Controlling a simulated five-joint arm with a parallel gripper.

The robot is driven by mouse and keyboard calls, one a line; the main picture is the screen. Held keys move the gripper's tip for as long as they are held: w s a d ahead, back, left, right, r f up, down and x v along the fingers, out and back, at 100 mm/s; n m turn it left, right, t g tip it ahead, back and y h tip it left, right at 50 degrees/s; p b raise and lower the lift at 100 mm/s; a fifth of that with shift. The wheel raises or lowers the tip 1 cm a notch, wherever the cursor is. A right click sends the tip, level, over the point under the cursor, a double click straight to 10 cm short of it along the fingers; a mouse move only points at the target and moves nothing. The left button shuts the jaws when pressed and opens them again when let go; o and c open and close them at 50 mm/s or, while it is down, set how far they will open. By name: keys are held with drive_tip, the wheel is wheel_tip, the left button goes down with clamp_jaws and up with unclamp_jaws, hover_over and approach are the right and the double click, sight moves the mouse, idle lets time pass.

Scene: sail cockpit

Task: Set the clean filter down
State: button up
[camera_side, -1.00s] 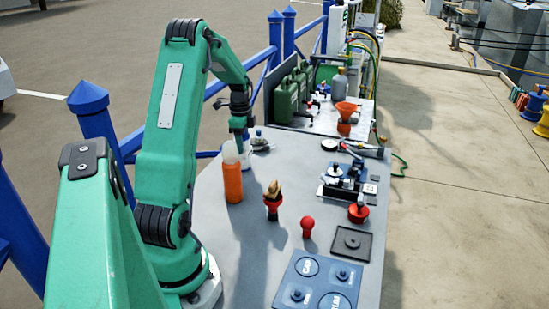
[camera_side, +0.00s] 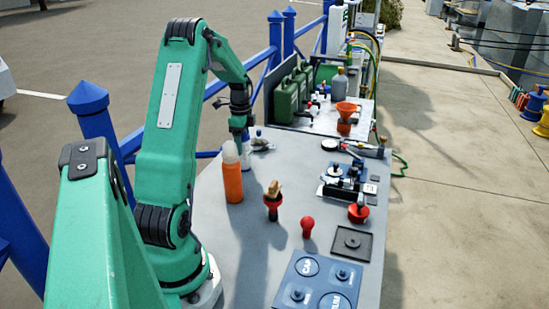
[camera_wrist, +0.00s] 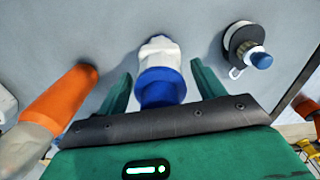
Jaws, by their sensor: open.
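A white piece with a blue collar (camera_wrist: 160,88), which looks like the clean filter, stands on the grey bench between my fingers in the wrist view. My gripper (camera_wrist: 160,84) is open around it, with a visible gap at each side. In the side view my gripper (camera_side: 240,146) is low over the bench, behind the orange bottle (camera_side: 233,183). The filter (camera_side: 246,160) is mostly hidden there by that bottle. I cannot tell from the side view whether its base is touched by a finger.
The orange bottle is close on the left in the wrist view (camera_wrist: 60,102). A dark round dish with a blue-capped item (camera_wrist: 245,45) is at the right. A red-handled brush (camera_side: 272,205), a red knob (camera_side: 308,226) and a blue tray (camera_side: 318,268) stand nearer the front.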

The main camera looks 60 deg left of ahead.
wheel_tip(320, 180, up, 12)
drive_tip(key=shift+f, duration=0.15)
idle(0.4)
idle(0.5)
drive_tip(key=shift+w+d, duration=0.1)
drive_tip(key=shift+d, duration=0.2)
drive_tip(key=w+d+r+n+t+y, duration=0.15)
drive_tip(key=d+r, duration=0.25)
drive_tip(key=d, duration=0.7)
drive_tip(key=w+d+r+n+t, duration=0.1)
drive_tip(key=d+r+n, duration=0.15)
drive_tip(key=d, duration=0.75)
drive_tip(key=s+d+n+t, duration=0.1)
drive_tip(key=s+d, duration=0.3)
drive_tip(key=d, duration=0.5)
drive_tip(key=s+d+f+n+t+h, duration=0.1)
drive_tip(key=s+d+n+t, duration=0.1)
drive_tip(key=s+d, duration=0.3)
drive_tip(key=d, duration=0.3)
drive_tip(key=shift+s+d+f, duration=0.25)
drive_tip(key=shift+s+d, duration=0.05)
drive_tip(key=shift+d, duration=0.05)
